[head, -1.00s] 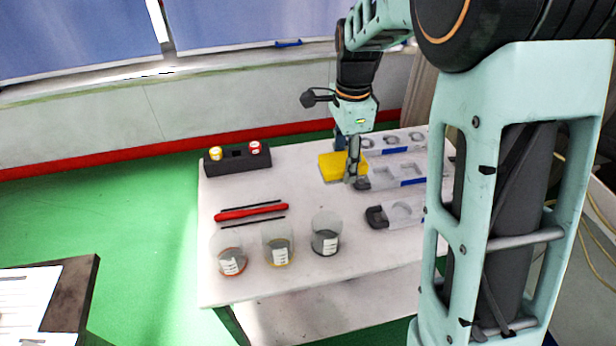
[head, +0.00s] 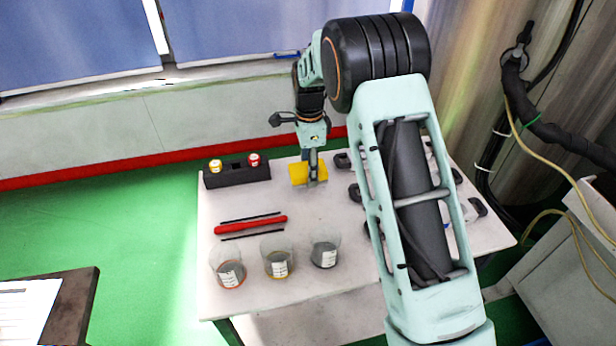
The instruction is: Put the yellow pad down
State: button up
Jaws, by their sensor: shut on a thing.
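The yellow pad (head: 299,173) is at the back of the white table (head: 215,285), left of the grey moulds. My gripper (head: 312,182) points down over the pad's right part and is shut on it. The fingers cover part of the pad. I cannot tell whether the pad's underside touches the table top.
A black rack (head: 237,176) with a yellow-capped and a red-capped bottle stands at the back left. A red tool (head: 250,226) lies between two thin dark rods. Three labelled beakers (head: 277,262) stand along the front. My arm hides much of the moulds (head: 356,193). The table between pad and beakers is clear.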

jog(key=shift+w+a+f, duration=0.1)
jog(key=shift+w+f, duration=0.05)
jog(key=shift+f, duration=0.05)
jog(key=shift+w+a+f, duration=0.1)
jog(key=shift+f, duration=1.55)
jog(key=shift+f, duration=0.1)
jog(key=o, duration=1.3)
notch_tip(320, 180, up, 12)
jog(key=shift+r, duration=0.15)
